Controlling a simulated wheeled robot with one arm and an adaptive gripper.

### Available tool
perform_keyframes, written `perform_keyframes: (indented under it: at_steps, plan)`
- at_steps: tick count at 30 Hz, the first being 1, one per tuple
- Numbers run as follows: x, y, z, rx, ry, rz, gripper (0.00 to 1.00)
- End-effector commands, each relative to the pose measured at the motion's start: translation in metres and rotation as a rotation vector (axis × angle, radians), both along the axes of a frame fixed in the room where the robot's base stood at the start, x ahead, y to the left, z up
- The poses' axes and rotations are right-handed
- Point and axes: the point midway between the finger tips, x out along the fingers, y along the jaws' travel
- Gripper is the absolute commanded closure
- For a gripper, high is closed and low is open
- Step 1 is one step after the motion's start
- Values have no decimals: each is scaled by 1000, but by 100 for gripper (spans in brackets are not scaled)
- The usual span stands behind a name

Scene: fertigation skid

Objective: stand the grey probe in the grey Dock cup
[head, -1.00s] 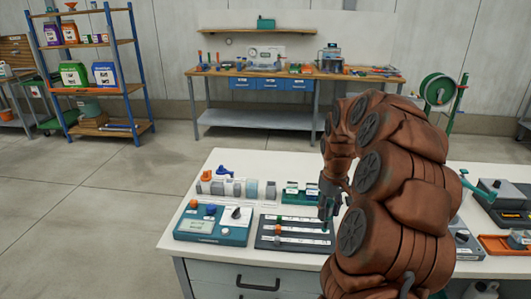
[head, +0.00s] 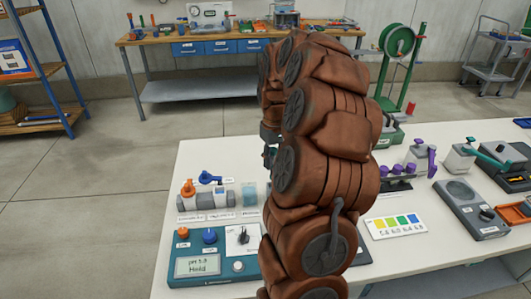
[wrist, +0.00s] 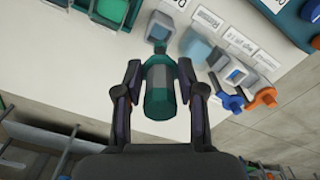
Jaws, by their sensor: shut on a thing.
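A label beside this cup is cut off at the top edge and seems to begin "Do". I cannot tell the height of the tip or whether it touches the cup. In the head view my gripper (head: 270,148) is mostly hidden behind my arm, as is the grey cup.
Beside it stand a pale blue clear cup (wrist: 196,50) and a grey-white cup (wrist: 233,73). Blue (wrist: 228,97) and orange (wrist: 263,97) valve handles stand close by. A teal pH panel (head: 205,255) sits in front. Bare white tabletop (head: 190,160) lies behind the row.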

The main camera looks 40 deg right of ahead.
Motion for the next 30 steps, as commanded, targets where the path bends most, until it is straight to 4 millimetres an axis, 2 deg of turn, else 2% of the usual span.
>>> perform_keyframes:
  at_steps: [8, 30]
  plan:
    - [0, 0, -14, -1, -1, -1, 100]
    - [1, 1, -75, 0, 0, 2, 100]
